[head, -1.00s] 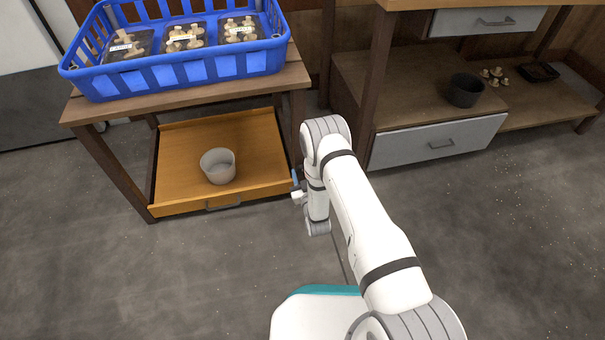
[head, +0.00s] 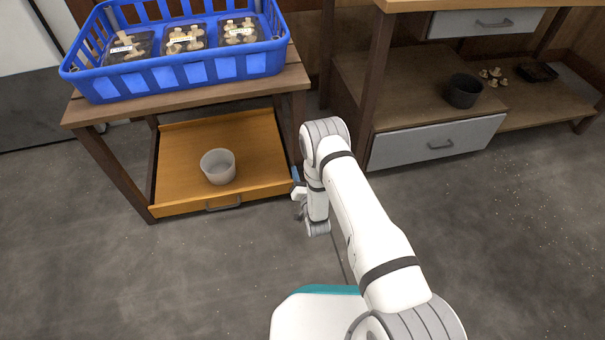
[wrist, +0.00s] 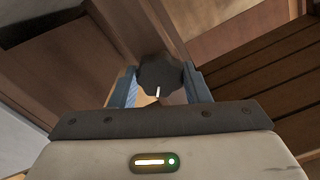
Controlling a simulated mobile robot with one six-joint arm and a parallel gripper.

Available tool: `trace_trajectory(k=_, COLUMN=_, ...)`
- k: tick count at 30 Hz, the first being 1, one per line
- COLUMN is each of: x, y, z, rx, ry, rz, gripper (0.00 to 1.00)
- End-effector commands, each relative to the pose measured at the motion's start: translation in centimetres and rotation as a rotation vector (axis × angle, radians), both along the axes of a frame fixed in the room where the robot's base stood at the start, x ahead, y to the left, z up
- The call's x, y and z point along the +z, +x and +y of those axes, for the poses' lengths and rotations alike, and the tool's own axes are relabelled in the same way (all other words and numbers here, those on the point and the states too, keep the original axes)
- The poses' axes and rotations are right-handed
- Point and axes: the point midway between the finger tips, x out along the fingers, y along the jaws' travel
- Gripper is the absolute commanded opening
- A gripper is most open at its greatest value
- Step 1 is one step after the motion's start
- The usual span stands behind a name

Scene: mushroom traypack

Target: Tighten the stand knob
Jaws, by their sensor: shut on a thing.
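The stand knob (wrist: 158,74) is a dark, lobed knob with a white pointer line, seen in the wrist view beside a brown wooden post of the stand. My gripper (wrist: 160,88) is shut on the knob, with one blue finger on each side of it. The white line points toward my gripper's palm. In the head view my gripper (head: 297,186) is beside the stand's front right leg, partly behind my arm. The knob itself is hidden in that view.
The stand (head: 190,97) carries a blue crate (head: 180,76) with several mushroom trays. Its lower drawer (head: 180,150) is pulled out and holds a pale cup (head: 218,167). A shelf unit (head: 350,75) with a dark pot (head: 463,92) stands at the right.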

Motion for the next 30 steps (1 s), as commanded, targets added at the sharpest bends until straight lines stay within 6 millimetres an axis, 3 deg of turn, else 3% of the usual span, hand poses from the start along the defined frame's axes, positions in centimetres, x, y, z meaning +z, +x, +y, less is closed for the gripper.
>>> trace_trajectory(k=30, x=-0.03, y=-0.02, z=0.0, rx=-0.001, ry=0.927, rz=0.268, gripper=0.2)
